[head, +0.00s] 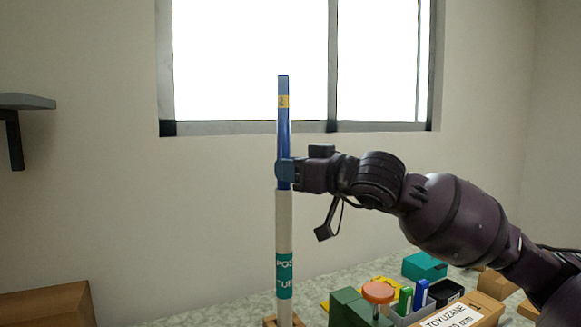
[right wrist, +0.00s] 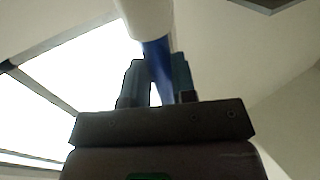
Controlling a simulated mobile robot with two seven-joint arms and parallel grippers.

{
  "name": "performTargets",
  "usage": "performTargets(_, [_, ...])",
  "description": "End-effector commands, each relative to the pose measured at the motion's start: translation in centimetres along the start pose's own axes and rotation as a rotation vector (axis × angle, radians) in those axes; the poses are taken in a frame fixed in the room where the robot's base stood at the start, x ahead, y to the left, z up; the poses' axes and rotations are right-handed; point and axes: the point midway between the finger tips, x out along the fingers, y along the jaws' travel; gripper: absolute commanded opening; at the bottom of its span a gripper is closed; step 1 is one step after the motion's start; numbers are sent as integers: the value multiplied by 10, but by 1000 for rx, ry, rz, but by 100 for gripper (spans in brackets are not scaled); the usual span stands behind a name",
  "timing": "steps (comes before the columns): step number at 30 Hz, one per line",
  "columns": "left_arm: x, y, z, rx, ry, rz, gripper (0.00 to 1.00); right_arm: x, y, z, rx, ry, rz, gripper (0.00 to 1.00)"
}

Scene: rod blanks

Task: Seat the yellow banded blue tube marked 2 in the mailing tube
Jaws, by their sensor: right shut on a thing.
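The blue tube (head: 283,128) with a yellow band (head: 283,101) marked 2 stands upright. My right gripper (head: 285,171) is shut on its lower part. Directly below, in line with it, the white mailing tube (head: 284,222) stands upright with a teal label. The blue tube's lower end meets the mailing tube's top; I cannot tell how far it is inside, if at all. In the right wrist view, the blue tube (right wrist: 157,62) runs between the fingers and meets the white mailing tube (right wrist: 145,15). My left gripper is not in view.
The mailing tube's foot is at a wooden piece (head: 269,321) on the speckled table (head: 225,314). To its right are green blocks (head: 352,308), an orange-topped container (head: 378,292), a teal box (head: 424,267) and a labelled carton (head: 481,306). A wooden box (head: 45,305) is at left.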

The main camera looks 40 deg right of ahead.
Motion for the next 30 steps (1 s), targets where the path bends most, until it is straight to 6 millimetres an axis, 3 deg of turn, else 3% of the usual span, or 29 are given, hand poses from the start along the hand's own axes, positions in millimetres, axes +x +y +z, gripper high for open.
performTargets(30, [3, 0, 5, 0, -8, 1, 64, 0, 0, 21, 0, -1, 0, 0])
